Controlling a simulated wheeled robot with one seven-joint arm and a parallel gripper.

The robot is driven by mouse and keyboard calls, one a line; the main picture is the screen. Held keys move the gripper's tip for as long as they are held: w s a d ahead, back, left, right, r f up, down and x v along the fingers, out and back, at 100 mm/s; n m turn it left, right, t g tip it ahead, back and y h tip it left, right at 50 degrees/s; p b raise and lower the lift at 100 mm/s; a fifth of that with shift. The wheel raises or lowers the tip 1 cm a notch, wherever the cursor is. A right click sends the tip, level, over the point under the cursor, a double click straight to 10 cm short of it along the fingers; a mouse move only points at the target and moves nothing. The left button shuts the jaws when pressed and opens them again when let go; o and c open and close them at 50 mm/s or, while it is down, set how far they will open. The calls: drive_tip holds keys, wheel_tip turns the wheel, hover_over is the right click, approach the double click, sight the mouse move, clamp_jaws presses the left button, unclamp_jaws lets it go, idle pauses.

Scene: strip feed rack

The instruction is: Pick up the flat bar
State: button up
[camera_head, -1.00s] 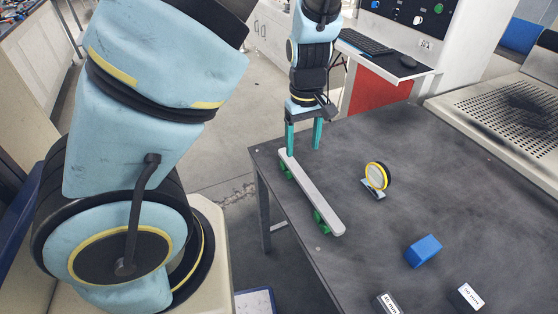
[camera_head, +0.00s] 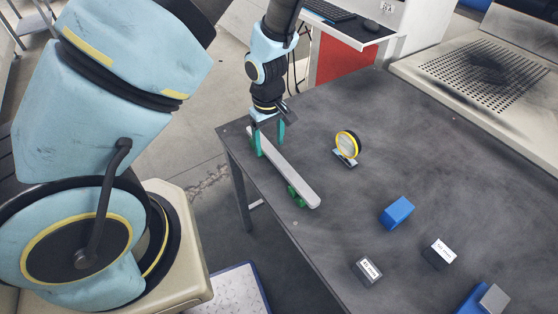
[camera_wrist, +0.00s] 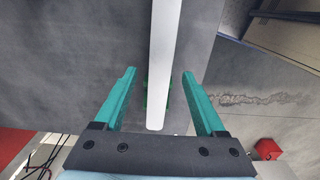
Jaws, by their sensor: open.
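The flat bar (camera_head: 290,173) is a long pale grey strip. It rests on green supports (camera_head: 297,196) near the left edge of the dark table. My gripper (camera_head: 269,150) is open at the bar's far end, with one teal finger on either side of it. In the wrist view the bar (camera_wrist: 164,60) runs between the two fingers of my gripper (camera_wrist: 160,100), with a gap on both sides. The green support under the bar is mostly hidden there.
On the dark table (camera_head: 330,250) stand a round yellow-rimmed dial (camera_head: 347,147), a blue block (camera_head: 397,212), and small labelled blocks (camera_head: 367,270) (camera_head: 439,253). A perforated metal panel (camera_head: 490,70) lies at the back right. The table's left edge is close to the bar.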

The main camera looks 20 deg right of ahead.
drive_tip(key=shift+f, duration=0.6)
clamp_jaws()
idle(1.0)
